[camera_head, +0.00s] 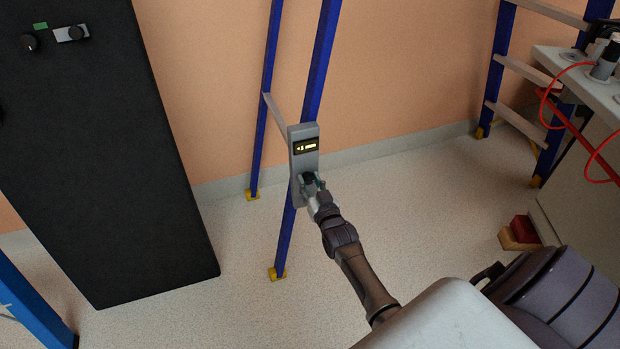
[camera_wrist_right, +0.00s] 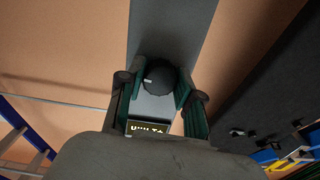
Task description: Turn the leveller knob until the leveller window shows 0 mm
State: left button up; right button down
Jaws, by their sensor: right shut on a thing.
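The grey leveller unit (camera_head: 303,137) is mounted on a blue upright of the rack frame. Its dark leveller window (camera_head: 306,146) shows small yellow characters; they look like a 1 with a sign before it and mm, but I cannot read the sign surely. The window also shows upside down in the right wrist view (camera_wrist_right: 148,129). The black round leveller knob (camera_wrist_right: 160,77) sits below the window, partly hidden in the head view. My right gripper (camera_head: 313,184) is shut on the knob, one green-lined finger on each side (camera_wrist_right: 158,88). My left gripper is out of view.
A tall black cabinet (camera_head: 95,150) with a small knob stands at the left. A worktop (camera_head: 570,75) with a red cable is at the upper right, beside another blue frame (camera_head: 497,65). Red and tan blocks (camera_head: 522,232) lie on the floor. Floor around the upright is clear.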

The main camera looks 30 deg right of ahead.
jog(key=shift+m, duration=0.8)
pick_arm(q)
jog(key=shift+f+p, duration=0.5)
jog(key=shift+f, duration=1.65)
pick_arm(e)
jog(key=shift+m, duration=1.5)
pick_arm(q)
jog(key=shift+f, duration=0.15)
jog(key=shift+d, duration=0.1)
pick_arm(e)
jog(key=c, duration=0.8)
grip_release()
jog(key=shift+o, duration=0.2)
jog(key=shift+s+a+f, duration=0.1)
jog(key=shift+s, duration=0.15)
jog(key=v, duration=1.1)
jog(key=shift+s, duration=0.3)
